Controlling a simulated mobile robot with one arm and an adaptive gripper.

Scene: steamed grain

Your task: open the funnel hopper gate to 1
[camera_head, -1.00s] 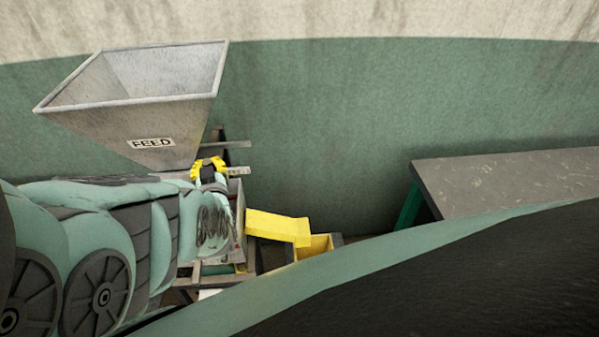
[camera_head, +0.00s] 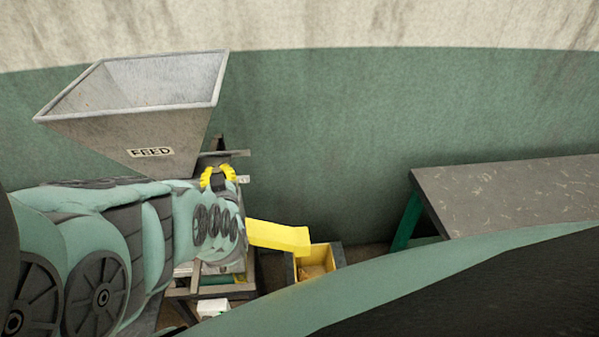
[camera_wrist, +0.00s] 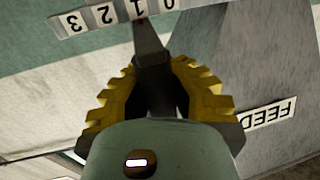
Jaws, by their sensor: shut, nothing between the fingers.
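The grey metal funnel hopper (camera_head: 165,125) with a FEED label stands at the left in the head view; its sloping wall (camera_wrist: 265,60) shows in the wrist view. A number strip (camera_wrist: 90,20) reads 3, 2, 1, 0 upside down. A dark grey bar (camera_wrist: 146,38), seemingly the gate lever, runs from the strip toward my fingers; its far end appears near the 1. My gripper (camera_head: 219,178) is just below the hopper. Its yellow fingers (camera_wrist: 155,75) are shut with nothing held. Whether they touch the bar cannot be told.
A yellow chute (camera_head: 278,235) slopes right from the machine toward a yellow box (camera_head: 303,262) with tan material inside. A dark-topped table (camera_head: 510,190) stands at the right. Green wall lies close behind the hopper.

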